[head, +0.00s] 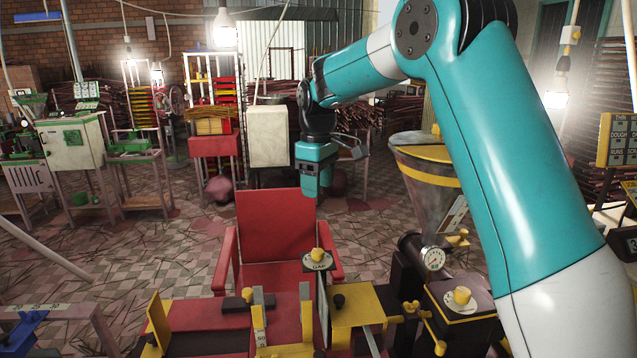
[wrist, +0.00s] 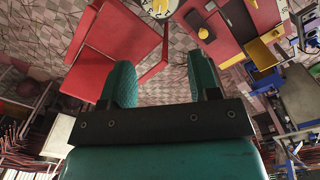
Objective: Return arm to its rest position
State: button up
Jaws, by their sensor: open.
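My teal arm reaches in from the right of the head view and bends down over the middle of the scene.
A red bench (head: 195,318) with a yellow-knobbed GAP dial (head: 317,258) stands in front. A metal hopper (head: 425,190) with a yellow band stands right of my gripper. A green-and-white machine (head: 72,143) is at the far left. Tiled floor (head: 130,240) is open at left.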

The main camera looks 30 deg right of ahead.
jog(key=s+a+r+y, duration=0.2)
jog(key=s+a, duration=1.1)
jog(key=s, duration=0.2)
jog(key=s+a+f+y, duration=0.1)
jog(key=s+a, duration=0.2)
jog(key=s, duration=0.5)
jog(key=s+a+f+y, duration=0.1)
jog(key=s+a, duration=0.2)
jog(key=s, duration=0.6)
jog(key=shift+s+f+n, duration=0.25)
jog(key=shift+s+n, duration=0.05)
jog(key=shift+n, duration=0.1)
